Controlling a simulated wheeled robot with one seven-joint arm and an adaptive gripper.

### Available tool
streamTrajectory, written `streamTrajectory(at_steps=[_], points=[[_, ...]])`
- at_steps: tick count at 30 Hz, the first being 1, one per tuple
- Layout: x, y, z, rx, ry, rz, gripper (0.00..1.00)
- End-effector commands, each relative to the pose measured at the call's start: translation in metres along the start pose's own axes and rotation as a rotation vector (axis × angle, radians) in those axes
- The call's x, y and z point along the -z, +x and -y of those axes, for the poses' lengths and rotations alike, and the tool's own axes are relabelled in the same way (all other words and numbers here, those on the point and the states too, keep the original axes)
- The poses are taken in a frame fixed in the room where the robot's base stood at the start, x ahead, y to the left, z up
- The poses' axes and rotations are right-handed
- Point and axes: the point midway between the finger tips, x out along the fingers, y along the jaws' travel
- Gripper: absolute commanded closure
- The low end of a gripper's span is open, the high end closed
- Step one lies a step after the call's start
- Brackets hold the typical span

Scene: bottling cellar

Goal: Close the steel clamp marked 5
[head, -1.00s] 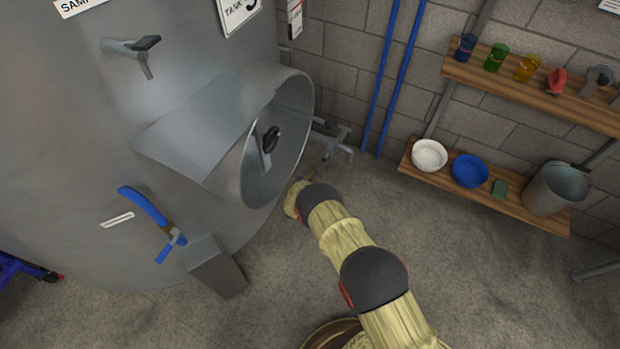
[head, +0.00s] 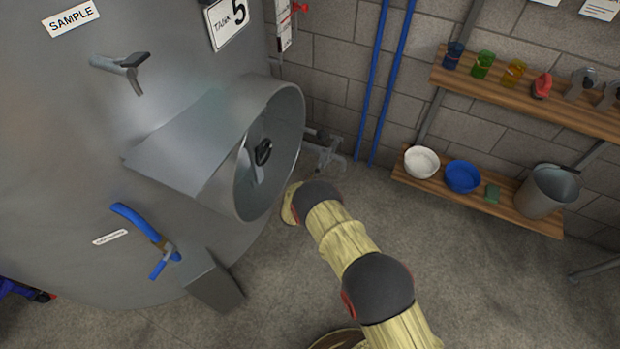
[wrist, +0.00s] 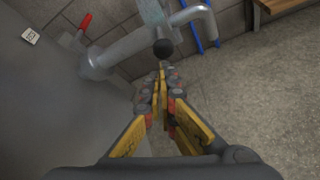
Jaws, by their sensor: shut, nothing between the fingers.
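My gripper (wrist: 161,72) is shut and empty in the wrist view. Its fingertips are just below a black ball knob (wrist: 163,47) in the picture; I cannot tell whether they touch. A flat light-grey metal piece (wrist: 152,12) is above the knob, by a grey pipe (wrist: 125,48) that comes off the tank. A small white tag (wrist: 30,36) on the tank wall bears a character too small to read surely. No clamp can be clearly read as marked 5. In the head view a plate reading "TANK 5" (head: 228,20) is on the tank; my gripper is hidden there.
The steel tank (head: 60,150) has an open hatch (head: 285,135) beside my arm. A red handle (wrist: 86,21) is near the pipe. Blue pipes (head: 385,90) run up the brick wall. Shelves (head: 510,206) with bowls and a bucket are at right. The concrete floor is mostly clear.

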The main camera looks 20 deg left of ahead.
Motion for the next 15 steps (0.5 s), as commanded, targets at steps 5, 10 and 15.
streamTrajectory(at_steps=[5,10,15], points=[[-0.0064,-0.0010,-0.0031,0.016,0.006,-0.033,1.00],[-0.0085,-0.0012,-0.0040,0.026,0.010,-0.054,1.00],[-0.0129,-0.0015,-0.0065,0.038,0.016,-0.079,1.00]])
